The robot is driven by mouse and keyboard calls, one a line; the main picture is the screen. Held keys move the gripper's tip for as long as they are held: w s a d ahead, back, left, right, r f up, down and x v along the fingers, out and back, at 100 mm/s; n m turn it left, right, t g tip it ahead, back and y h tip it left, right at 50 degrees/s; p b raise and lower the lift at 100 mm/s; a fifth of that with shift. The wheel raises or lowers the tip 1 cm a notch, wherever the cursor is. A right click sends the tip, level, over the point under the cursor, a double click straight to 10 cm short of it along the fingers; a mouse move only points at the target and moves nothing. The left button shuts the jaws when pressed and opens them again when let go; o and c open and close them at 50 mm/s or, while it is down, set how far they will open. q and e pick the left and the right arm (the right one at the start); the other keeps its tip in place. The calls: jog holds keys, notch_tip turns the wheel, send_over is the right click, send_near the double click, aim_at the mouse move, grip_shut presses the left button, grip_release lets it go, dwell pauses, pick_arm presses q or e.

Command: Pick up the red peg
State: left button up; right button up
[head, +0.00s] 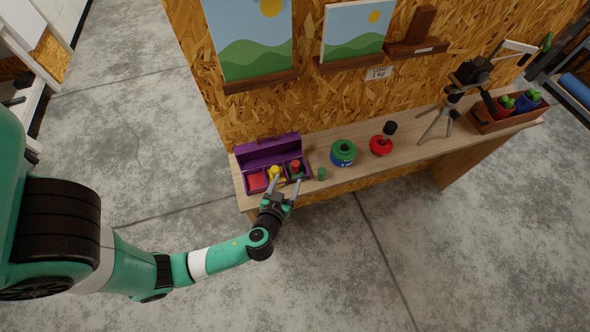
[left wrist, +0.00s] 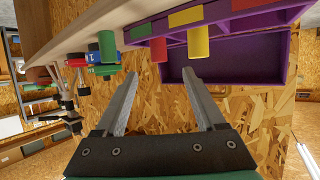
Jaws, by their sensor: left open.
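A yellow peg (head: 274,171) stands in the middle compartment. A green peg (head: 321,173) stands on the bench just right of the box. My left gripper (head: 283,181) is open at the box's front side, its fingers pointing towards the pegs. Nothing is between its fingertips (left wrist: 161,76), and the red peg is beyond them. My right gripper is not in view.
A chipboard wall rises behind. The floor in front is clear.

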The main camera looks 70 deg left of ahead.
aim_at(294, 167)
pick_arm(q)
jog(key=x, duration=0.4)
jog(key=shift+w+a, duration=0.1)
jog(key=shift+x, duration=2.95)
jog(key=shift+r, duration=0.1)
grip_shut()
